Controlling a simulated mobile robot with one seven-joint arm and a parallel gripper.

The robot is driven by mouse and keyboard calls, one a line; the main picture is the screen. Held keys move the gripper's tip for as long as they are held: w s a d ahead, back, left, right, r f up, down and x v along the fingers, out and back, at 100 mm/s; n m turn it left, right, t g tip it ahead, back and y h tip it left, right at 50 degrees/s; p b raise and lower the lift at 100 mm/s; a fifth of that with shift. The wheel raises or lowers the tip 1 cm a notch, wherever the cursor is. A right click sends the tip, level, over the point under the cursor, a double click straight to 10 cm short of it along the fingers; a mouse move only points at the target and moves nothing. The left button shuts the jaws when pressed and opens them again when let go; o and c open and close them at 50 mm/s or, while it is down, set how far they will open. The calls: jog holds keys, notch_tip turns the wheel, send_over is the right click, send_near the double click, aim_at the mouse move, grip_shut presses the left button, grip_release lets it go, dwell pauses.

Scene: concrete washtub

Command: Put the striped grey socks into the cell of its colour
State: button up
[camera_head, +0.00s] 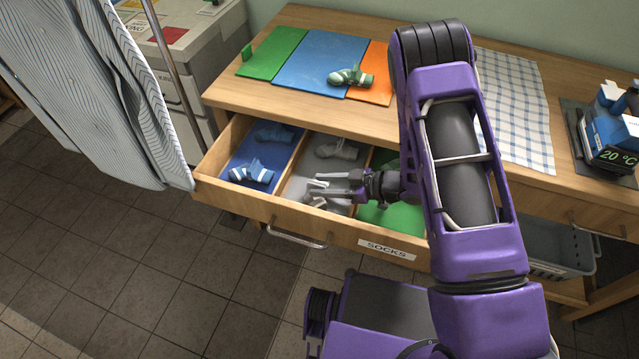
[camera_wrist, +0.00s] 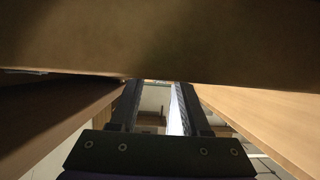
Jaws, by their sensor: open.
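The open drawer labelled SOCKS (camera_head: 340,236) has blue, grey and green cells. The grey cell (camera_head: 306,170) is the middle one. A plain-looking grey sock bundle (camera_head: 338,149) lies at its back. A pale grey bundle (camera_head: 314,201), seemingly the striped grey socks, lies near its front, partly hidden by my gripper; its stripes are too small to make out. My gripper (camera_head: 318,184) is open over the front of the grey cell, fingers pointing left. In the wrist view its fingers (camera_wrist: 160,110) stand apart with no sock visible between them.
Two blue bundles (camera_head: 250,172) lie in the blue cell. The green cell (camera_head: 392,217) is partly behind my arm. A green striped bundle (camera_head: 348,76) rests on the blue mat (camera_head: 310,62) on the tabletop. A hanging striped cloth (camera_head: 95,90) is at left. Wooden surfaces crowd the wrist view.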

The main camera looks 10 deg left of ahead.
jog(key=p+v, duration=0.1)
jog(key=v, duration=0.9)
jog(key=shift+d+r, duration=0.1)
jog(key=shift+d, duration=0.25)
